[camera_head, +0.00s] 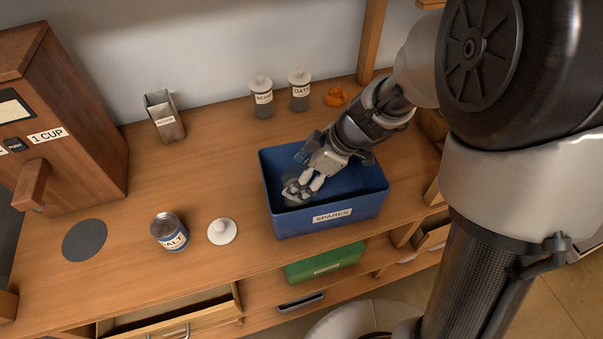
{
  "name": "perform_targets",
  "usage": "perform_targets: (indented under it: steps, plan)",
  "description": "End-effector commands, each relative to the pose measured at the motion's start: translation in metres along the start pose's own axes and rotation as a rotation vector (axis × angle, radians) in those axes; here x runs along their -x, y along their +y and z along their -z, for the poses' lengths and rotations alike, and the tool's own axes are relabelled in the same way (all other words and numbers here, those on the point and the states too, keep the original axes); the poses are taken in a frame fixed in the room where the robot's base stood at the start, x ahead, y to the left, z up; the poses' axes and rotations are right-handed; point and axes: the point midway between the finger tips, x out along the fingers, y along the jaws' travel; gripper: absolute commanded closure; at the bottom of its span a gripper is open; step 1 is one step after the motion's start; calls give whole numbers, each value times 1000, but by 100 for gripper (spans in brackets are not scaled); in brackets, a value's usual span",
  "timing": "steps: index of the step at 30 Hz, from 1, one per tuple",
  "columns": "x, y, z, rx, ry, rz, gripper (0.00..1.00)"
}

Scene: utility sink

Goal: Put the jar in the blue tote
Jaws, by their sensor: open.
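The blue tote (330,229), labelled SPARES, stands on the wooden counter near its front edge. My gripper (297,193) reaches down into the tote from the upper right, its fingers open near the left inner side. A dark, greenish, rounded thing (290,204) shows at the fingertips inside the tote; the fingers partly hide it, and I cannot tell if it is a jar. An open jar (170,232) with a blue-and-white label stands left of the tote. Two lidded glass jars (262,99) (300,93) stand behind the tote.
A white knobbed lid (222,231) lies between the open jar and the tote. A green bin (325,263) sits below. Mid-left counter is clear.

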Motion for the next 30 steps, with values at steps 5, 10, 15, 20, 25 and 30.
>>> perform_targets:
  steps: [5,10,15,20,25,30]
  plan:
    - [0,0,0,0,0,0,25]
    - [2,0,1,0,0,0,25]
    - [22,1,3,1,2,-4,25]
    - [58,2,3,0,2,-6,25]
    - [93,1,2,0,0,-4,25]
    - [115,1,2,0,0,-2,25]
